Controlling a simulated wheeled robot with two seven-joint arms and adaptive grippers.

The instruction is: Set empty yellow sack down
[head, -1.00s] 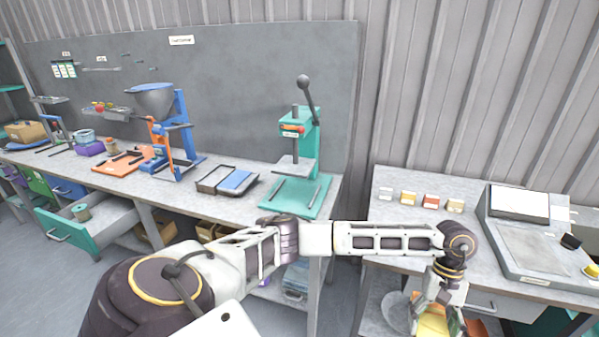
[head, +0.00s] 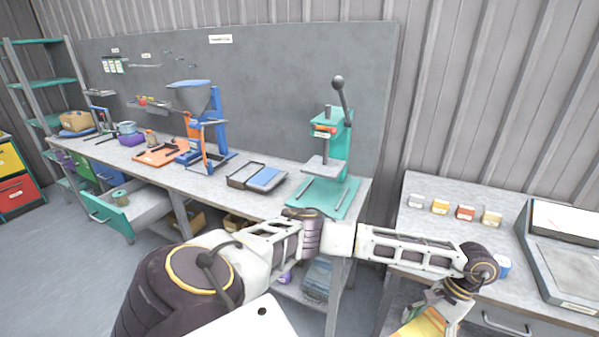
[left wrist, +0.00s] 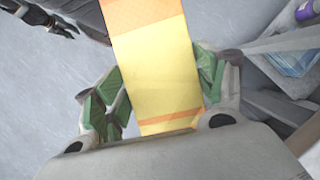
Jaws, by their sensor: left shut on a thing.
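My left gripper (left wrist: 152,98) is shut on the yellow sack (left wrist: 160,62). The sack looks flat, with an orange band at its top and an orange stripe near its lower end. In the head view the yellow sack (head: 424,324) hangs from the gripper at the bottom edge, in front of the right-hand bench; its lower part is cut off. In the left wrist view the grey floor shows beyond the sack. What looks like my right gripper (left wrist: 52,24) is small at the upper left of that view, its jaws unclear.
The right-hand bench (head: 430,240) carries several small boxes and a scale-like device (head: 565,260). The long bench (head: 215,190) holds a green press (head: 333,160), a blue-framed hopper (head: 200,120) and trays. An open drawer (head: 125,215) juts out at left. Floor (head: 70,270) is clear at left.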

